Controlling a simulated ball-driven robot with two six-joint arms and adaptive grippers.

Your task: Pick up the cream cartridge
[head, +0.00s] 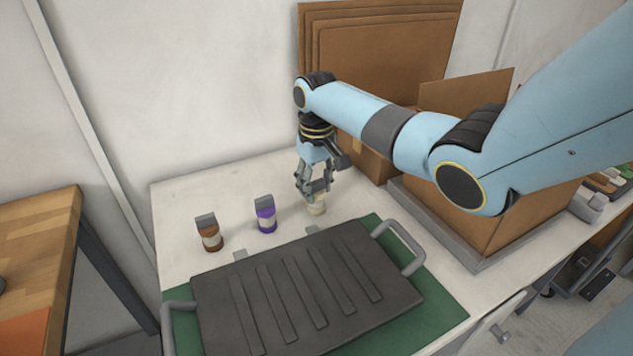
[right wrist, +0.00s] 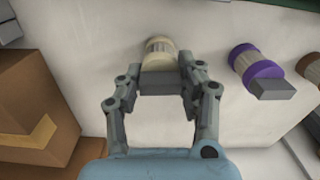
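The cream cartridge (head: 317,207) stands on the white table at the right end of a row of cartridges. In the right wrist view the cream cartridge (right wrist: 159,50) shows its ribbed cream body, with a grey block (right wrist: 160,83) at its near end between my fingers. My right gripper (head: 319,190) is above the cartridge, fingers pointing down. In the right wrist view its fingers (right wrist: 150,85) are spread on both sides of the grey block; I cannot tell whether they touch it. My left gripper is not in view.
A purple cartridge (head: 265,215) and a brown cartridge (head: 210,234) stand to the left. A dark ribbed plate with handles (head: 300,290) lies on a green mat (head: 440,300) in front. Cardboard boxes (head: 500,210) stand to the right, close to my arm. A wall rises behind.

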